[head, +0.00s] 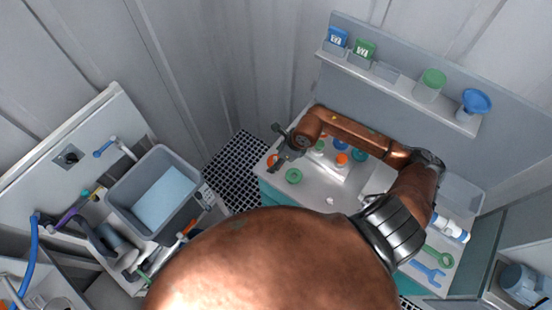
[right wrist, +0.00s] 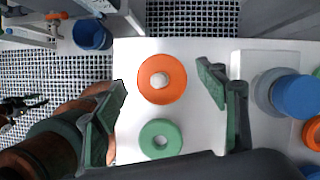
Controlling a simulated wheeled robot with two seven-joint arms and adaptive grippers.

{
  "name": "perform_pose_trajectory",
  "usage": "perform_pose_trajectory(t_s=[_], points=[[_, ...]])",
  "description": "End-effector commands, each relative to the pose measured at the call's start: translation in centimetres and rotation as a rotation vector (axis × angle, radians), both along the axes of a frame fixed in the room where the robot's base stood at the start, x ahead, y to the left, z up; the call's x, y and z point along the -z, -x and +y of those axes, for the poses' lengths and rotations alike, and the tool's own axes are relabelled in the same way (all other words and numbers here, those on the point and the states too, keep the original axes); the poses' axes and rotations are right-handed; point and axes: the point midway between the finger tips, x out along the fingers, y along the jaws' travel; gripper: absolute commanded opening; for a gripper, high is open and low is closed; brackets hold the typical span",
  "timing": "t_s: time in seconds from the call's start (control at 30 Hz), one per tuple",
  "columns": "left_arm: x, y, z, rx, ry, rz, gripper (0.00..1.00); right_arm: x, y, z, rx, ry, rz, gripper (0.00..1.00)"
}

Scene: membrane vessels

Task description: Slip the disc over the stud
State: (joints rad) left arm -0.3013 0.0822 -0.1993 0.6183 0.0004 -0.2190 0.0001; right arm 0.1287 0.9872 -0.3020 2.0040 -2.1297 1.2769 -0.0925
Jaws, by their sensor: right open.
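An orange disc (right wrist: 178,88) lies on the white worktop below my open right gripper (right wrist: 163,92). A pale round shape fills its middle; I cannot tell whether this is a stud or the top seen through a hole. A green ring (right wrist: 146,139) with a hole lies beside it, close to the palm side. Both show in the head view, the orange one (head: 272,159) partly by the gripper and the green one (head: 294,177) clear. A small pale stud-like piece (head: 330,201) stands apart on the worktop. My right gripper (head: 283,150) is empty above the worktop's left end.
A raised white block (right wrist: 247,75) with blue and orange round pieces stands right of the gripper. A shelf (head: 400,92) with containers runs behind. Wrenches (head: 428,272) lie at the right front. A grey basin (head: 150,225) is across a grated floor gap (head: 238,165).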

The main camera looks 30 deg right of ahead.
Motion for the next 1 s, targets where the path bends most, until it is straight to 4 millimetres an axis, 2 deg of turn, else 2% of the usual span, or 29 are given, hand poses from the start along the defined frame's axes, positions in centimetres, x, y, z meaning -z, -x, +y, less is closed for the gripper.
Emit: perform_pose_trajectory(t_s=[0.3, 0.5, 0.7, 1.0], points=[[0.0, -0.2, -0.2, 0.001, 0.002, -0.002, 0.40, -5.8, 1.9, -1.6, -0.001, 0.006, -0.002, 0.66], [0.0, -0.2, -0.2, 0.001, 0.002, -0.002, 0.40, -8.9, 2.9, -2.3, -0.001, 0.003, 0.000, 0.66], [0.0, -0.2, -0.2, 0.001, 0.002, -0.002, 0.40, -10.2, 3.4, -2.6, -0.001, 0.001, 0.001, 0.66], [0.0, -0.2, -0.3, 0.001, 0.002, -0.002, 0.40, -10.2, 3.4, -2.6, 0.000, 0.001, 0.001, 0.66]])
